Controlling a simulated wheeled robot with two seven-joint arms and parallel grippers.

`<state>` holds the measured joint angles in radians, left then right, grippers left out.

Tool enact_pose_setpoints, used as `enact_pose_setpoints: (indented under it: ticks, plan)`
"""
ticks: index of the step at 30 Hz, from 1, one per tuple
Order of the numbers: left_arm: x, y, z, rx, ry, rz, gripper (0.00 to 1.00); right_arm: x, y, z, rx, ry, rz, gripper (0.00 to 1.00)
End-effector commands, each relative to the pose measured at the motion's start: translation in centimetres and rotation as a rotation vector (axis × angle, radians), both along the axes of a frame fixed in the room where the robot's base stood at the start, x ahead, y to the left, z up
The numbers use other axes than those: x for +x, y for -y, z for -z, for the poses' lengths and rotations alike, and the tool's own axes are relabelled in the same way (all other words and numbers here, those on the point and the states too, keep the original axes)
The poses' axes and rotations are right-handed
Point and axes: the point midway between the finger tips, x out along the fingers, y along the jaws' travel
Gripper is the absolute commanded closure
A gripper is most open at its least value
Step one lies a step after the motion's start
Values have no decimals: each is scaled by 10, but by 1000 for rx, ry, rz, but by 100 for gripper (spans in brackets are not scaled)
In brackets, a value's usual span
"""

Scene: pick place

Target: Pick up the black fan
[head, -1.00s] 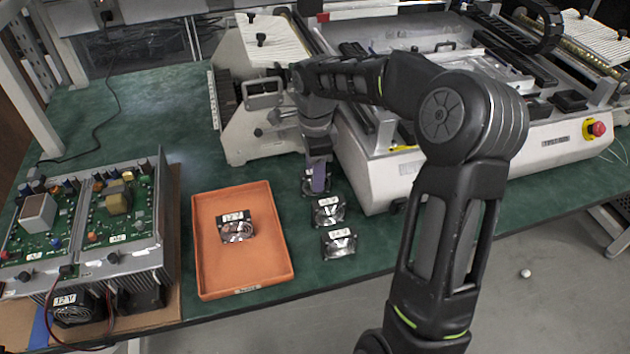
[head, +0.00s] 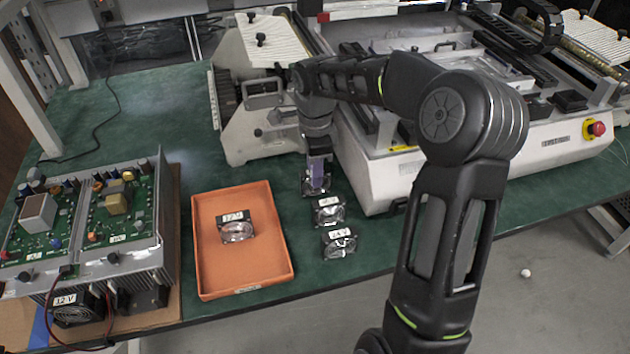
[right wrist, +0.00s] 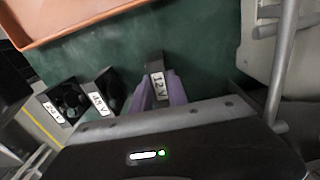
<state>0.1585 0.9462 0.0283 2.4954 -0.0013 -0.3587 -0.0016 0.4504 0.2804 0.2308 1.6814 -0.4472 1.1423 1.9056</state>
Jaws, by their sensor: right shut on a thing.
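My right gripper (head: 318,172), with purple fingers, is shut on a black fan (head: 316,188) beside the white machine. In the right wrist view the fingers (right wrist: 158,92) sit on either side of this fan (right wrist: 154,60), and its label reads 12 V. Whether it is clear of the table is hard to tell. Two more black fans with white labels stand in front of it, a middle one (head: 328,213) and a near one (head: 339,245). Another labelled fan (head: 237,231) lies in the orange tray (head: 287,238). My left gripper is not in view.
The white machine (head: 400,180) stands close on the right and behind my right gripper. Circuit boards on a metal housing (head: 110,262) stand at the left, with a fan (head: 75,308) on the front. Green tabletop (head: 150,115) is free behind the tray.

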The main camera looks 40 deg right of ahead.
Motion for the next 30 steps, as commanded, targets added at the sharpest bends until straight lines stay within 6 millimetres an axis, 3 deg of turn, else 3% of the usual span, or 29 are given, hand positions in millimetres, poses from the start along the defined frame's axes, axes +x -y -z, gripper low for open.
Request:
enact_pose_setpoints:
  ticks: [11,24,30]
  plan:
    - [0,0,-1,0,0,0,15,1,0,-11,-2,4,0,100]
    - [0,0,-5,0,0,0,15,1,0,-88,1,4,0,100]
    - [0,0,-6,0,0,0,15,0,0,-100,1,0,0,100]
